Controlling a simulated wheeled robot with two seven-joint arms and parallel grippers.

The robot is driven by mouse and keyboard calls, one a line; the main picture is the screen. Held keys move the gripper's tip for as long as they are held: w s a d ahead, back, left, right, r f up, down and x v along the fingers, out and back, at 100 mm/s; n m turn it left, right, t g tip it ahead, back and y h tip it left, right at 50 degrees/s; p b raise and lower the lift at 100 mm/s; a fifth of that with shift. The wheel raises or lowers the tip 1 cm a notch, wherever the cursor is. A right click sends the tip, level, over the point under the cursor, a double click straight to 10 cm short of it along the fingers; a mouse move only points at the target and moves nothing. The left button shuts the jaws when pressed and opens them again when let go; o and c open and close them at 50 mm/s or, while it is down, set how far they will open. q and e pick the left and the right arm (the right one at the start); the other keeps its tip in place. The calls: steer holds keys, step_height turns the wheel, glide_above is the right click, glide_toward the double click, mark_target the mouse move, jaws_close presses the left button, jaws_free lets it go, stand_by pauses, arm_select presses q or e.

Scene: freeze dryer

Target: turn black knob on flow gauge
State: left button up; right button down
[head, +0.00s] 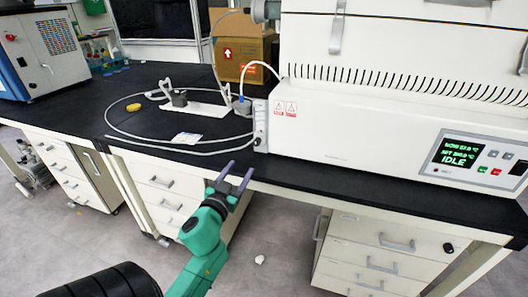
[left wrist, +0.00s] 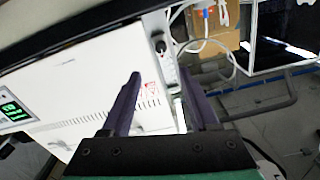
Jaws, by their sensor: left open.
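The flow gauge (head: 260,126) is a narrow white upright unit at the left end of the white freeze dryer, near the bench's front edge. It also shows in the left wrist view (left wrist: 170,70), above and between my fingers. A small dark round knob (left wrist: 160,46) shows on it there; in the head view the knob is too small to make out clearly. My left gripper (head: 238,171) is open and empty, below and in front of the gauge, apart from it. Its two dark fingers also show in the left wrist view (left wrist: 160,78). My right gripper is not in view.
The freeze dryer (head: 360,135) fills the right of the black bench (head: 145,82), its green display lit. A white hose (head: 190,152) loops over the bench left of the gauge. A cardboard box (head: 243,52) stands behind.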

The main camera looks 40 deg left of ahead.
mark_target(256, 144)
arm_select(q)
steer(key=x, duration=1.3)
steer(key=shift+w+a, duration=0.1)
steer(key=shift+a, duration=0.15)
jaws_close()
